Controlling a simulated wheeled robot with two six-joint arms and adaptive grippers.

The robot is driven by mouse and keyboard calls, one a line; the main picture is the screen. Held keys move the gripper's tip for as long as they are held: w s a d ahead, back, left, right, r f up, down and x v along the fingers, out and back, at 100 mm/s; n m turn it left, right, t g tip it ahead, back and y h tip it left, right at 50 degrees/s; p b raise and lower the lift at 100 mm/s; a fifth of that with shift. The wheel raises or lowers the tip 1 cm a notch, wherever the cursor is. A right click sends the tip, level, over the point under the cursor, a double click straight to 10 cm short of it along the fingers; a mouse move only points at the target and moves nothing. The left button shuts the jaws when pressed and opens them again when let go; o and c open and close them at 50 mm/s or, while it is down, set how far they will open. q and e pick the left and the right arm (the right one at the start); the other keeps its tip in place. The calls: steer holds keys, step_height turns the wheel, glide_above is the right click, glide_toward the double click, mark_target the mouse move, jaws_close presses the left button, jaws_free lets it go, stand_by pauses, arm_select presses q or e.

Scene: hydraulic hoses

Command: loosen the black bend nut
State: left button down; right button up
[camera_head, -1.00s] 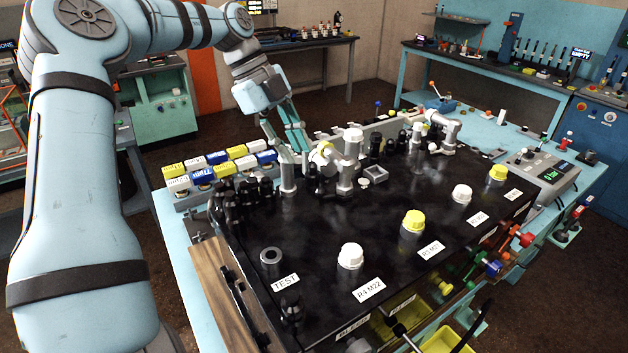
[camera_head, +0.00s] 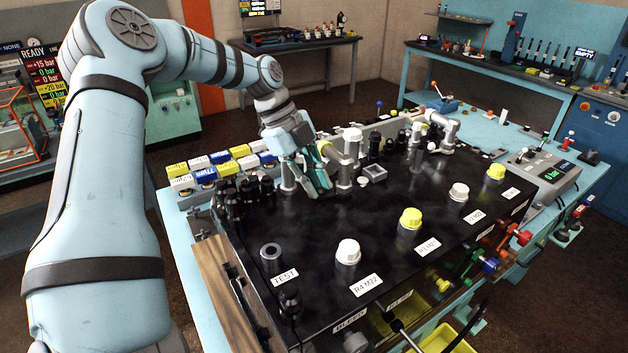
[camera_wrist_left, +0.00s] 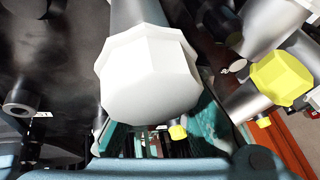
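My left gripper (camera_head: 318,186) is low over the black bench top, among the bend fittings at its back left. Its teal fingers point down and look apart. In the left wrist view, a large white nut (camera_wrist_left: 150,78) on a grey pipe fills the middle and hides part of the fingers. A yellow nut (camera_wrist_left: 283,78) is on a fitting to the right. In the head view a yellow nut (camera_head: 325,149) sits just behind the gripper. Dark fittings (camera_head: 375,146) stand to its right; I cannot tell which is the black bend nut. My right gripper is not in view.
Black fittings (camera_head: 238,200) cluster left of the gripper, before blue, white and yellow boxes (camera_head: 222,158). A post with a white cap (camera_head: 352,134) stands close on the right. White- and yellow-capped ports (camera_head: 411,218) line the front. The middle of the black top is clear.

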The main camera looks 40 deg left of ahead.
arm_select(q)
steer(key=shift+s+d+f+n+t+y+b, duration=0.15)
steer(key=shift+d+n+t+y+b, duration=0.25)
steer(key=shift+n+b, duration=0.75)
steer(key=d+n+b, duration=0.1)
steer(key=n+b, duration=0.1)
steer(key=b, duration=0.1)
steer(key=d+n+t+y+b, duration=0.1)
steer(key=n+b, duration=0.1)
steer(key=b, duration=0.2)
steer(key=shift+s+d+f, duration=0.1)
steer(key=shift+s, duration=0.3)
steer(key=shift+d+r+n+t+b, duration=0.2)
steer(key=shift+d+n+t+b, duration=0.1)
steer(key=shift+d+n+b, duration=0.3)
steer(key=shift+d+r+n+y, duration=0.15)
steer(key=shift+d+n+y, duration=0.1)
steer(key=shift+n+y, duration=0.4)
steer(key=shift+w, duration=0.1)
steer(key=c, duration=1.9)
jaws_free()
steer(key=shift+o, duration=0.4)
steer(key=shift+w, duration=0.1)
